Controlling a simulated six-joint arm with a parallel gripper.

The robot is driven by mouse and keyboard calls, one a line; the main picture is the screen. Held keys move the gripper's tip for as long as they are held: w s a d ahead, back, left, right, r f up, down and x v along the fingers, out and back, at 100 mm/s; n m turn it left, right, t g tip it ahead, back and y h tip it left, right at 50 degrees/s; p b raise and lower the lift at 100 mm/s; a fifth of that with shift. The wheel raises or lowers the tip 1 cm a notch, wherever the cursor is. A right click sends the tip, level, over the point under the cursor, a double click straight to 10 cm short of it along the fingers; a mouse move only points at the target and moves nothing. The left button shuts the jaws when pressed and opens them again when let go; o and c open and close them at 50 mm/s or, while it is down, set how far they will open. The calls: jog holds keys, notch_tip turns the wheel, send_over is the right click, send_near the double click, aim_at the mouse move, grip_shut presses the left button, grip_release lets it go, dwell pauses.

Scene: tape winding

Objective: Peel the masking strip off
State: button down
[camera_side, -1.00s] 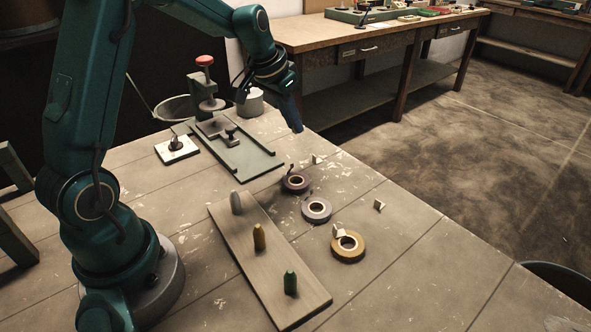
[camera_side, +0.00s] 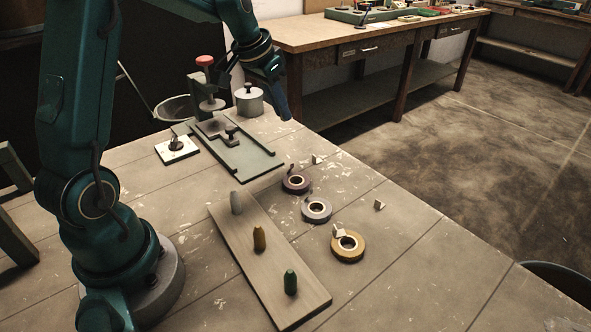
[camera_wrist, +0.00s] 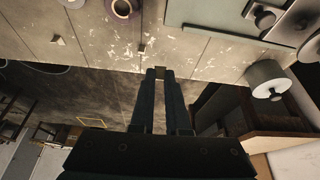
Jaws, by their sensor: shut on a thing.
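My gripper (camera_side: 284,114) is raised above the back edge of the table, to the right of the grey fixture plate (camera_side: 255,160). In the wrist view its two dark fingers (camera_wrist: 159,74) are close together. A small pale piece (camera_wrist: 160,72) shows between the fingertips; it may be the masking strip, but it is too small to tell. The fixture plate carries a dark clamp (camera_side: 231,131) and shows at the upper right of the wrist view (camera_wrist: 228,20). I make out no strip on the plate.
Maroon (camera_side: 296,183), grey (camera_side: 317,210) and yellow (camera_side: 348,246) tape rolls lie on the table. A board (camera_side: 262,262) holds three pegs. A red-knobbed press (camera_side: 205,80), a lidded canister (camera_side: 249,101) and a white square base (camera_side: 177,150) stand near the plate.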

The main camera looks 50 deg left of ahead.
jog(key=shift+r, duration=1.25)
